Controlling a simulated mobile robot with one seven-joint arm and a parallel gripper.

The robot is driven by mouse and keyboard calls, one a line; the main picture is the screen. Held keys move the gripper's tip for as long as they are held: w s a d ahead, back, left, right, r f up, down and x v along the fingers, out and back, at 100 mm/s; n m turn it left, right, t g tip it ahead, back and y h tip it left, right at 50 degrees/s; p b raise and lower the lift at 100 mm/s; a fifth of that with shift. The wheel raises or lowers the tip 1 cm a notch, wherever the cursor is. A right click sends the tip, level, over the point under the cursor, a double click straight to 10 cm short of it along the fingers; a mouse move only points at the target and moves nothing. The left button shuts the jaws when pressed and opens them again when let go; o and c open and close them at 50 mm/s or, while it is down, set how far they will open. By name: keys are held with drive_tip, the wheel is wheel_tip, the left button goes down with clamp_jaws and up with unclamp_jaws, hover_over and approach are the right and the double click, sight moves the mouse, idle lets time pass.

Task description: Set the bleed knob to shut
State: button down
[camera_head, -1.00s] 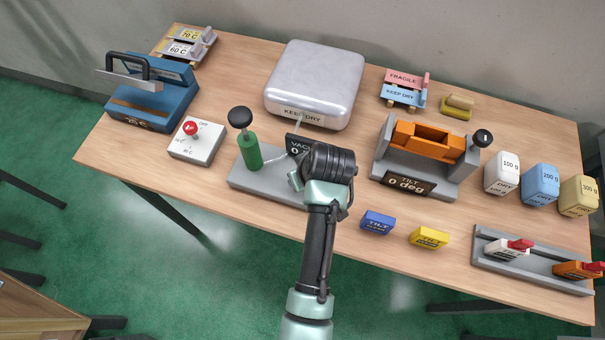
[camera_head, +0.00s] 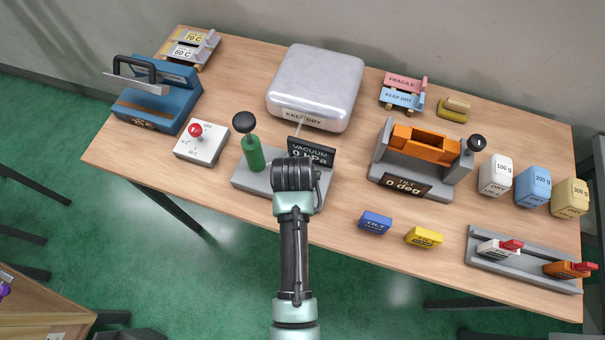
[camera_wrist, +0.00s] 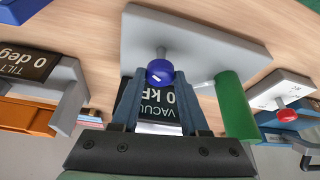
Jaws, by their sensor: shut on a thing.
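The bleed knob (camera_wrist: 160,70) is a round blue knob with a white mark, on a short stem on the grey pump base (camera_wrist: 215,50). In the wrist view my gripper (camera_wrist: 160,79) has a fingertip on each side of the knob and is shut on it. In the head view my wrist hides the knob and my fingers. The vacuum display (camera_head: 311,152) reads 0 kPa. The green pump cylinder (camera_head: 252,154) with its black top stands on the left of the same base (camera_head: 246,182). Any knob labels are hidden.
A white box with a red knob (camera_head: 195,130) is left of the pump. The silver case (camera_head: 315,85) stands behind it. The orange tilt fixture (camera_head: 425,143) is to the right. Blue (camera_head: 375,222) and yellow (camera_head: 424,237) blocks lie near the front edge.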

drive_tip(key=m+h, duration=0.1)
drive_tip(key=m, duration=0.1)
drive_tip(key=m+h, duration=0.1)
drive_tip(key=m, duration=0.2)
drive_tip(key=shift+w+a+m+g, duration=0.15)
drive_tip(key=shift+m+g, duration=0.15)
drive_tip(key=shift+g, duration=0.1)
drive_tip(key=m+b, duration=0.1)
drive_tip(key=m, duration=0.1)
drive_tip(key=m+g+h+b, duration=0.1)
drive_tip(key=m, duration=0.2)
drive_tip(key=shift+g, duration=0.3)
drive_tip(key=shift+m+h, duration=0.3)
drive_tip(key=shift+c, duration=2.1)
unclamp_jaws()
drive_tip(key=shift+a+r, duration=0.1)
drive_tip(key=shift+r, duration=0.05)
drive_tip(key=b+v, duration=0.1)
drive_tip(key=v, duration=1.1)
drive_tip(key=shift+r, duration=0.35)
